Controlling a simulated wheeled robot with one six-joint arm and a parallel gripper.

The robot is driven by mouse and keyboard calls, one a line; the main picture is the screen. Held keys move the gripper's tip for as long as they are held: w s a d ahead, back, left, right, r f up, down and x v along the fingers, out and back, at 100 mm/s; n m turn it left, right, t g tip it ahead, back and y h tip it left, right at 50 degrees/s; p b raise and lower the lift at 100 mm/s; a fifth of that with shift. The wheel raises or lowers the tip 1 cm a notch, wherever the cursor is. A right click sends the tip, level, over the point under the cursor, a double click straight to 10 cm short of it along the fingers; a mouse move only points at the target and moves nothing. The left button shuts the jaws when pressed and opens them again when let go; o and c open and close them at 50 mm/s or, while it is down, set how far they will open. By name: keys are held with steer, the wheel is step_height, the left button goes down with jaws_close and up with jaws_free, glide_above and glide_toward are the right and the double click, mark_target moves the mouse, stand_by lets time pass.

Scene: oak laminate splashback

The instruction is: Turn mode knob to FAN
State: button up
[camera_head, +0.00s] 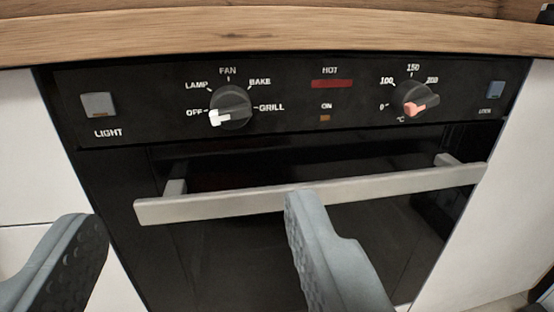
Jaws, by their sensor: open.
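The mode knob (234,106) is a dark round knob with a white pointer, on the black oven panel left of centre. Its white pointer faces left, toward the OFF mark. The labels around it read OFF, LAMP, FAN, BAKE and GRILL, with FAN (228,71) above the knob. My gripper (196,215) is open and empty. Its two grey fingers show at the bottom, one at the lower left and one near the middle, below the knob and apart from it.
A temperature knob (418,99) with an orange pointer sits at the right. A light oven handle (310,192) crosses the door below the panel. A LIGHT button (99,105) is at the left, a LOCK button (496,89) at the right. A wooden countertop (280,34) overhangs above.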

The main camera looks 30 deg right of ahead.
mark_target(231, 119)
steer(key=x, duration=0.6)
steer(key=d+f+x, duration=0.1)
steer(key=x, duration=0.4)
steer(key=f+x, duration=0.1)
steer(key=x, duration=0.5)
steer(key=shift+w+d, duration=0.1)
steer(key=shift+d, duration=0.3)
steer(key=c, duration=1)
